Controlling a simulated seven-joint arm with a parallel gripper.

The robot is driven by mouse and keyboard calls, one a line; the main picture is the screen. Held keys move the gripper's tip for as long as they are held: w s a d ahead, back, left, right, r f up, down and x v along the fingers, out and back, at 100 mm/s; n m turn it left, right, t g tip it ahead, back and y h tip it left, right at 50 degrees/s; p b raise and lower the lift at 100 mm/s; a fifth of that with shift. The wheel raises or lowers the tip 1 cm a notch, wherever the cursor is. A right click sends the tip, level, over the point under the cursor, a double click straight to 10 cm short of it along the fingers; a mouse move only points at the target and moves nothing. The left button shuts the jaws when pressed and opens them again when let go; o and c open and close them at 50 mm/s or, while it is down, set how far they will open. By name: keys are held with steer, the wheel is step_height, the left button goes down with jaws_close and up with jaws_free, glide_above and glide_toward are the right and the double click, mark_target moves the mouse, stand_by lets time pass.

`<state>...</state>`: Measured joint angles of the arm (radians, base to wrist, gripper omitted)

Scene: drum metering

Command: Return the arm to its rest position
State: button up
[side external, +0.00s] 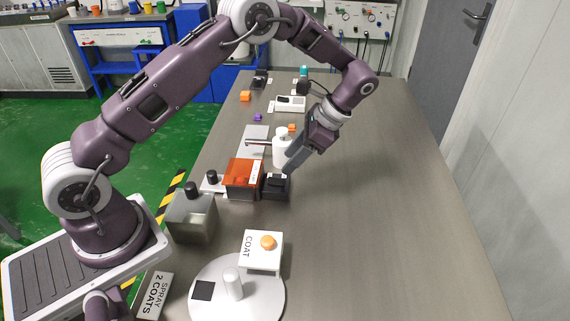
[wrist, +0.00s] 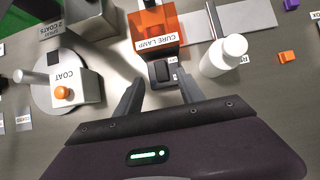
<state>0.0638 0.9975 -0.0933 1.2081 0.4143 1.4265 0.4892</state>
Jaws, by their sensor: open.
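My gripper (side external: 296,157) hangs above the table by the black switch box (side external: 276,186) and the white bottle (side external: 281,147). In the wrist view my gripper (wrist: 160,92) shows its two fingers spread apart with nothing held between them. The black switch box (wrist: 163,73) lies beyond the fingertips, and the white bottle (wrist: 224,55) stands to the right of them. I cannot tell from these views how high the fingertips are above the table.
The orange cure lamp box (side external: 243,172) stands beside the switch. A grey box (side external: 191,217), the COAT button box (side external: 261,251) and a round white turntable (side external: 262,297) are nearer the front. Small blocks and devices lie farther back. The table's right side (side external: 390,200) is clear.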

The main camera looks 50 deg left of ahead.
steer(key=s+d+r+n+t+h, duration=0.15)
steer(key=s+r, duration=0.25)
steer(key=r, duration=0.4)
steer(key=s+r+n+t+h, duration=0.1)
steer(key=s+r+n+t, duration=0.15)
steer(key=r, duration=0.65)
steer(key=s+d+r+n+t+h, duration=0.1)
steer(key=s+r+n+t, duration=0.1)
steer(key=s, duration=0.7)
steer(key=s+d+r+n+t+h, duration=0.1)
steer(key=s+r+n+t, duration=0.1)
steer(key=s, duration=0.7)
steer(key=shift+s+d+n+t, duration=0.25)
steer(key=shift+s+n+t, duration=0.2)
steer(key=shift+t, duration=0.65)
